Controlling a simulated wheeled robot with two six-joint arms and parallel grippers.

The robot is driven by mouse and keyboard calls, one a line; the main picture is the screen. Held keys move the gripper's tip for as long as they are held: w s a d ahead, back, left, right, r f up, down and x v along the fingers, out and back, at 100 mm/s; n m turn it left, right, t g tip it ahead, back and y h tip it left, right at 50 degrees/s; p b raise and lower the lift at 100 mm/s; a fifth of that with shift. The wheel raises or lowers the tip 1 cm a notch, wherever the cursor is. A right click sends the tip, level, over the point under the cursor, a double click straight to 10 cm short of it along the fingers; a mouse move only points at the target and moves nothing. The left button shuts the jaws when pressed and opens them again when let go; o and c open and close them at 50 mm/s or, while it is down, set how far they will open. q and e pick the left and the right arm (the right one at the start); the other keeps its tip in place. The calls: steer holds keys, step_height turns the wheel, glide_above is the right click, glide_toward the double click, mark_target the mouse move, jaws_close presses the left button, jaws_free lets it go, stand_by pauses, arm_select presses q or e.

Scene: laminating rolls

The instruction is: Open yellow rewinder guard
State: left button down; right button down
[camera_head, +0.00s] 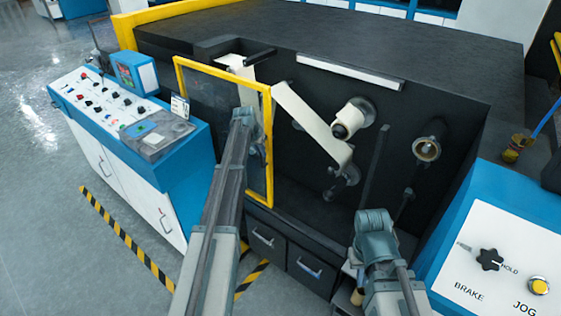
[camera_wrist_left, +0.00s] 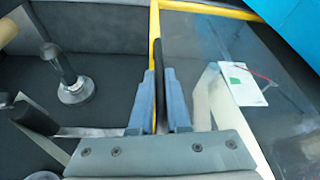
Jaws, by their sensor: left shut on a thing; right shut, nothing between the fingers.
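The yellow-framed rewinder guard (camera_head: 221,77) has a clear panel and stands upright at the left part of the black machine front. My left gripper (camera_head: 258,152) is at its right-hand side. In the left wrist view the fingers (camera_wrist_left: 160,78) are shut on the dark guard handle (camera_wrist_left: 158,56), beside the yellow frame (camera_wrist_left: 154,22). The clear panel lies to the right of the fingers there, with the machine's rollers to the left. My right gripper (camera_head: 373,218) is shut and empty, low in front of the machine, apart from the guard.
A white roll (camera_head: 347,120) and a bare spindle (camera_head: 427,149) stick out right of the guard. A control console (camera_head: 120,120) stands at left. A white-and-blue panel (camera_head: 500,260) with knobs is at lower right. Drawers (camera_head: 268,238) lie below the guard.

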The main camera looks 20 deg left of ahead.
arm_select(q)
steer(key=w+a, duration=0.2)
steer(key=a, duration=0.6)
steer(key=shift+w+a, duration=0.25)
steer(key=shift+w, duration=0.1)
steer(key=c, duration=0.9)
jaws_free()
steer(key=p+v, duration=1.2)
steer(key=v, duration=0.1)
steer(key=shift+s+r+p, duration=0.2)
steer(key=shift+r+p, duration=0.15)
steer(key=shift+p, duration=0.05)
steer(key=shift+a, duration=0.1)
